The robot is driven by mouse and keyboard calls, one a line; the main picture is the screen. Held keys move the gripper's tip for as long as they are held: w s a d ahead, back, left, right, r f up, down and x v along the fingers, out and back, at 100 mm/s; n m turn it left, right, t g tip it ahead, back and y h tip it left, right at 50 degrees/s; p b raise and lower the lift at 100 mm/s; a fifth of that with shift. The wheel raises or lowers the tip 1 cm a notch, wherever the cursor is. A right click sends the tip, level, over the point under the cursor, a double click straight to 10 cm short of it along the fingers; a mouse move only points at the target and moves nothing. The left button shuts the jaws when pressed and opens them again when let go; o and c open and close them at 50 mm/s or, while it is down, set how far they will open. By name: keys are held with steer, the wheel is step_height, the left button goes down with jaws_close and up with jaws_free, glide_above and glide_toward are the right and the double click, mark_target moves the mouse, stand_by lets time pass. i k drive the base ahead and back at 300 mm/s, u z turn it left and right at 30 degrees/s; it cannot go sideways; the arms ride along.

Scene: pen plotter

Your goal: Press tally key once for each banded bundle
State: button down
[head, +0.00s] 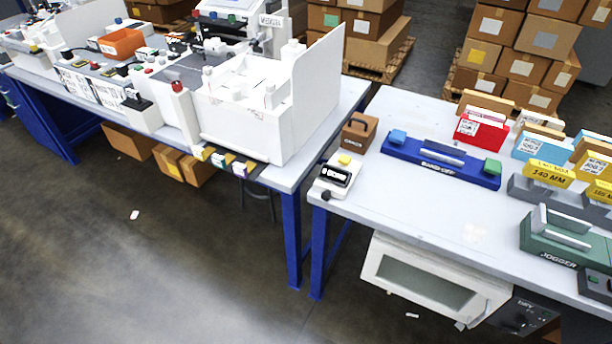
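A small white counter (324,190) with a dark display (336,175) sits at the left front corner of the right table. A yellow key (346,160) is on its top and a dark knob is at its lower front. The display digits are too small to read surely. Several small pieces with yellow and purple parts (222,161) line the front edge of the large white machine (255,95) on the left table. I cannot tell whether these are banded bundles. My gripper is not in view.
The right table (420,215) has a clear middle front. It holds a brown block (359,133), a blue fixture (441,160), coloured labelled boxes (480,131) and a green jogger (563,240). A gap separates the tables. Open floor (150,260) lies in front; cartons stand behind.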

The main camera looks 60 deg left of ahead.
mark_target(343, 159)
steer(key=u, duration=2)
